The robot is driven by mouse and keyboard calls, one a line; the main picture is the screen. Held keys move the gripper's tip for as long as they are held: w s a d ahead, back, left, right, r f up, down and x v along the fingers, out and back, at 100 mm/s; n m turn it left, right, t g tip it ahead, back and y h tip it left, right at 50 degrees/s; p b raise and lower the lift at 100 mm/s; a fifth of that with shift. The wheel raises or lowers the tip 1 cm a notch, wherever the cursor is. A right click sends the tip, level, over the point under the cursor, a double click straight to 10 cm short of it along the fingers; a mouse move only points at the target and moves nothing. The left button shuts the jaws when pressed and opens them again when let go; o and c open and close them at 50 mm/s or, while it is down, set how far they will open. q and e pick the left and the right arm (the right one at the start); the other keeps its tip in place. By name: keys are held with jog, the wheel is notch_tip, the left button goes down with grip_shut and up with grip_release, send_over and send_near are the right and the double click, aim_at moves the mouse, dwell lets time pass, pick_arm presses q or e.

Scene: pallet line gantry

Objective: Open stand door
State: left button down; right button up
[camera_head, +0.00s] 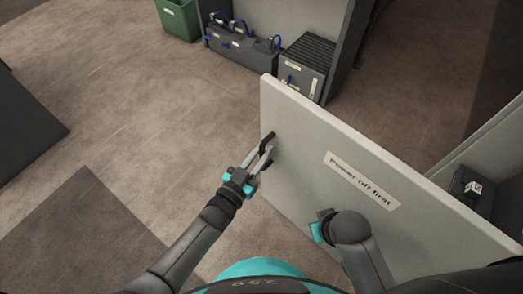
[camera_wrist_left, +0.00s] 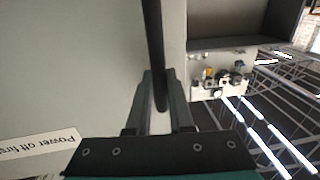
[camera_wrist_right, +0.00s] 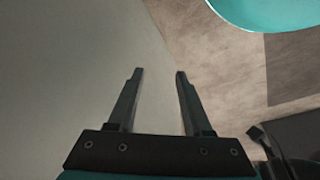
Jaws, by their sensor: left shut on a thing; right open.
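The stand door (camera_head: 310,190) is a large pale grey panel with a "Power off first" label (camera_head: 362,181). It stands swung out from the stand, across the middle of the head view. A dark bar handle (camera_wrist_left: 153,45) is near its free edge. My left gripper (camera_head: 265,155) is shut on the handle, and the left wrist view shows the bar between its fingers. My right gripper (camera_wrist_right: 155,75) is open and empty, close to the door's face. In the head view its fingers are mostly hidden by my wrist.
Behind the door stand a dark ribbed box (camera_head: 306,64), a grey case with blue handles (camera_head: 240,46) and a green bin (camera_head: 178,18). A dark item with a white tag (camera_head: 466,187) sits inside the stand at right.

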pick_arm(q)
jog(key=c, duration=0.8)
grip_release()
jog(key=shift+s, duration=0.1)
jog(key=shift+s+a, duration=0.15)
jog(key=shift+a, duration=0.05)
jog(key=p+v, duration=0.4)
jog(key=v, duration=1)
jog(key=shift+s+a, duration=0.25)
pick_arm(e)
jog(key=s+d+f, duration=0.1)
jog(key=s+f, duration=0.2)
jog(key=f, duration=0.4)
jog(key=shift+s+d+f+g, duration=0.15)
jog(key=shift+s+d+g, duration=0.25)
